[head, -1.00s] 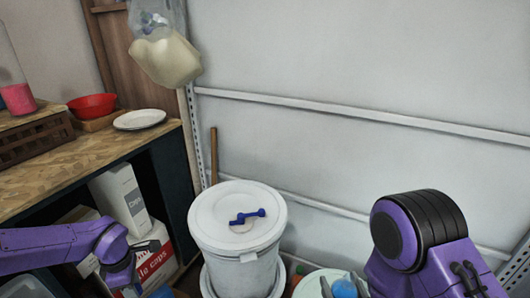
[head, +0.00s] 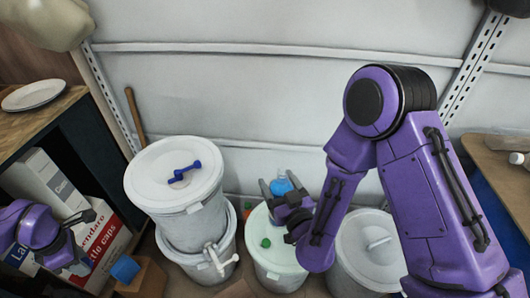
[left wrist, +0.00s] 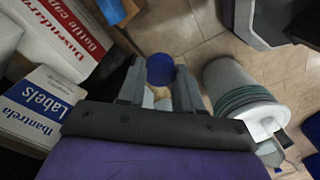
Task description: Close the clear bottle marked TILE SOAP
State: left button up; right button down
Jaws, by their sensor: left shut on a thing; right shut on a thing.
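My right gripper (head: 279,188) is shut on a blue see-through thing (head: 281,186), likely the bottle, with a lighter top. It is above and behind the pale green drum lid (head: 285,252). No TILE SOAP marking can be read, and the fingers hide part of it. My left gripper (head: 88,243) is low at the left, in front of the cartons. In the left wrist view this gripper (left wrist: 159,72) is shut on a round dark blue cap (left wrist: 160,70), seen between its fingertips. The cap and the bottle are well apart.
A tall white drum (head: 180,205) with a blue tool (head: 184,172) on its lid stands between my grippers. Another white drum (head: 370,250) is at the right. A blue block (head: 125,268) sits on a cardboard box.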

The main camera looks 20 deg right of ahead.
jog(key=s+a+f+n+g+y, duration=0.1)
jog(key=a+f+n+g+y, duration=0.1)
jog(key=a+y, duration=0.3)
jog(key=s+a+f+n+g+y, duration=0.1)
jog(key=a+f+n+g+y, duration=0.1)
jog(key=a+n+y, duration=0.3)
jog(key=a+f, duration=0.1)
jog(key=a, duration=0.2)
jog(key=shift+a+f+y, duration=0.15)
jog(key=shift+f+y, duration=0.15)
pick_arm(q)
jog(key=w+d+r+m, duration=0.1)
jog(key=w+d+r, duration=0.4)
jog(key=d, duration=0.5)
jog(key=w+d+r+m, duration=0.1)
jog(key=w+d+r, duration=0.1)
jog(key=d+r, duration=0.65)
jog(key=s+d+r+n, duration=0.2)
jog(key=s+d+n, duration=0.2)
jog(key=d, duration=0.7)
jog(key=s+d+r+n, duration=0.3)
jog(key=s+d+n, duration=0.1)
jog(key=d, duration=0.7)
jog(key=shift+s+n, duration=0.4)
jog(key=shift+s, duration=0.2)
